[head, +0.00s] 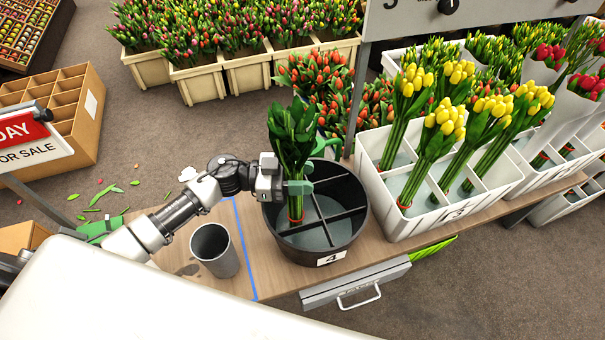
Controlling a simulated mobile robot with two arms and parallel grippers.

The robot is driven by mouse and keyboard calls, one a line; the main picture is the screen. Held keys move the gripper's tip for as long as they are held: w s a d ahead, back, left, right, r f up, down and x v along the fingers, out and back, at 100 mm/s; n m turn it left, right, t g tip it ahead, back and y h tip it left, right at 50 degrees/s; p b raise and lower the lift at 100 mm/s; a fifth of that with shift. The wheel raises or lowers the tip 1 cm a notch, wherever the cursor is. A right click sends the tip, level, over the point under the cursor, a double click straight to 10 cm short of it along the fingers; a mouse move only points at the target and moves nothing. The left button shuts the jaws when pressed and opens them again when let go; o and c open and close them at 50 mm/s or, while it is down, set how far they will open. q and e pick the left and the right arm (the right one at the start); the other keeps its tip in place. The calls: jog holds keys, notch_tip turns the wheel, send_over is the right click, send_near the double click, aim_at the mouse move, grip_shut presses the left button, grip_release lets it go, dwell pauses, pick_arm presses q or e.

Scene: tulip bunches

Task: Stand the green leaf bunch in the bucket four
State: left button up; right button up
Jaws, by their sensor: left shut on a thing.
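The green leaf bunch (293,140) is upright in the head view, with a red band near the bottom of its stems. My left gripper (298,188) is shut around its stems. The black bucket four (327,252), labelled 4, stands on the wooden table and is divided into compartments. The stems reach down inside the rim, over the left compartment. I cannot tell whether the stem ends touch the bucket floor. The other compartments I can see look empty. My right gripper is not in view.
A grey cup (214,250) stands left of the bucket, beside a blue line on the table (265,270). A white divided crate (437,221) with yellow tulip bunches stands close on the right. Orange tulips (315,75) are behind the bucket.

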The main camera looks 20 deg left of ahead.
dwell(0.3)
pick_arm(q)
jog(key=o, duration=1.6)
jog(key=shift+o, duration=0.2)
jog(key=shift+a+f, duration=0.1)
jog(key=v, duration=1)
jog(key=shift+a, duration=0.3)
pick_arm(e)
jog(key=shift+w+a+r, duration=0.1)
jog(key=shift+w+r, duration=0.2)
pick_arm(q)
jog(key=shift+s, duration=0.1)
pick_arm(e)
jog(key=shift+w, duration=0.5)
